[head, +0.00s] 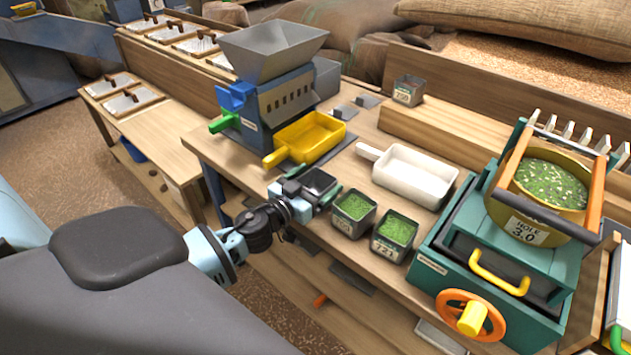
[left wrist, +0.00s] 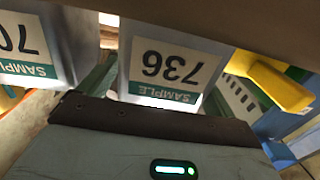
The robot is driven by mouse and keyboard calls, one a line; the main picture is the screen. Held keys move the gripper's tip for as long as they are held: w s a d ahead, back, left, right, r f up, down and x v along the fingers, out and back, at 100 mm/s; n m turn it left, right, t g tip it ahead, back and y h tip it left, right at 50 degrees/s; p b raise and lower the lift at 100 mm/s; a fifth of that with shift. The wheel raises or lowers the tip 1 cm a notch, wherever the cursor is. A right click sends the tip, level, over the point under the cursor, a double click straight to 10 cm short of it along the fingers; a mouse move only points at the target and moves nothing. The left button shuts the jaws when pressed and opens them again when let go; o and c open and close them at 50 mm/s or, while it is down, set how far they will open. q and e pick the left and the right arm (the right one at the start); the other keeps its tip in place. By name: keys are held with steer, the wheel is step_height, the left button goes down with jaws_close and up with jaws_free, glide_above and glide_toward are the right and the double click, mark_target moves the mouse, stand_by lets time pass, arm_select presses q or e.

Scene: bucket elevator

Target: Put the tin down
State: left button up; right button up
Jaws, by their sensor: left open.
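My left gripper (head: 312,188) is at the front edge of the bench, with its jaws open around a small grey tin (head: 319,181). The tin looks dark and empty inside. In the left wrist view the tin (left wrist: 170,65) shows a label reading SAMPLE 736, upside down in the picture, between the fingers. The tin seems to stand upright on the bench; its base is hidden. To its right stand two tins of green material, one nearer (head: 354,210) and one farther right (head: 395,232). A neighbouring tin's label also shows in the left wrist view (left wrist: 25,50). My right gripper is not in view.
A yellow scoop tray (head: 310,135) and a white scoop tray (head: 415,175) lie behind the tins. A blue hopper machine (head: 275,95) stands behind left. A teal machine with an orange wheel (head: 470,315) stands right. Another tin (head: 408,90) is at the back.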

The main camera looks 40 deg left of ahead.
arm_select(q)
steer(key=shift+r, duration=0.1)
steer(key=shift+s, duration=0.15)
steer(key=s+b, duration=0.1)
steer(key=s, duration=1)
steer(key=shift+s+a, duration=0.35)
steer(key=shift+a, duration=0.1)
steer(key=s+d+f+g, duration=0.3)
steer(key=s+f, duration=0.4)
steer(key=f, duration=0.1)
steer(key=s+d+f+g, duration=0.2)
steer(key=s+d+f, duration=0.1)
steer(key=s+f, duration=0.4)
steer(key=s+d+f+g, duration=0.3)
steer(key=s+d+f, duration=0.2)
steer(key=s, duration=0.3)
steer(key=s+d+f+m+g, duration=0.1)
steer(key=s+d+f+g, duration=0.2)
steer(key=s, duration=0.6)
steer(key=shift+s+d+f+h, duration=0.3)
steer(key=shift+d+f+h, duration=0.1)
steer(key=shift+d+f, duration=0.65)
